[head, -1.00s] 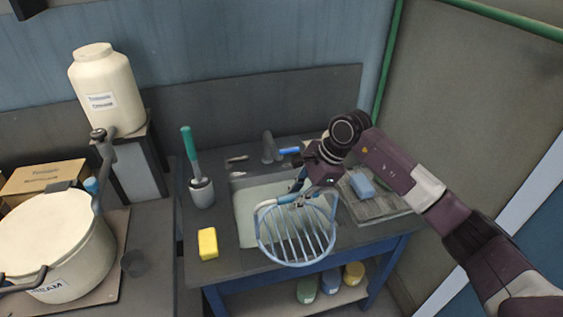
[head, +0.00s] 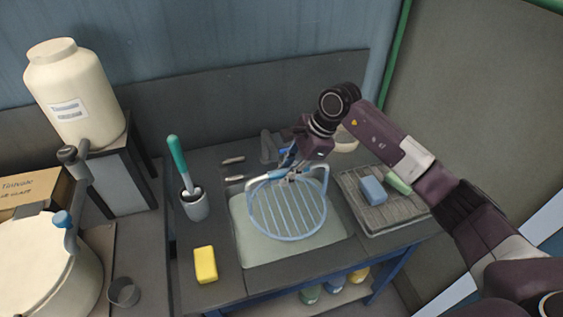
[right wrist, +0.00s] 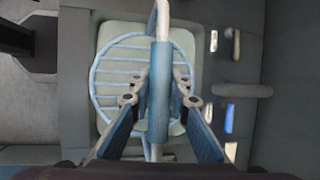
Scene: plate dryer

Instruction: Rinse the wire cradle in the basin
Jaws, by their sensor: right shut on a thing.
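The wire cradle (head: 287,208) is a round blue wire rack with parallel bars and a raised handle. It is over the pale basin (head: 262,249) in the head view, and its bars also show in the right wrist view (right wrist: 125,66). My right gripper (head: 292,175) is shut on the cradle's blue handle grip (right wrist: 159,92). I cannot tell whether the cradle touches the basin floor. The faucet (head: 267,147) stands behind the basin, partly hidden by my right gripper. My left gripper is not in view.
A yellow sponge (head: 205,264) lies left of the basin, and a brush stands in a grey cup (head: 195,204). A ribbed drainboard (head: 385,216) with a blue block (head: 373,189) is to the right. A large pot (head: 40,270) is at the left.

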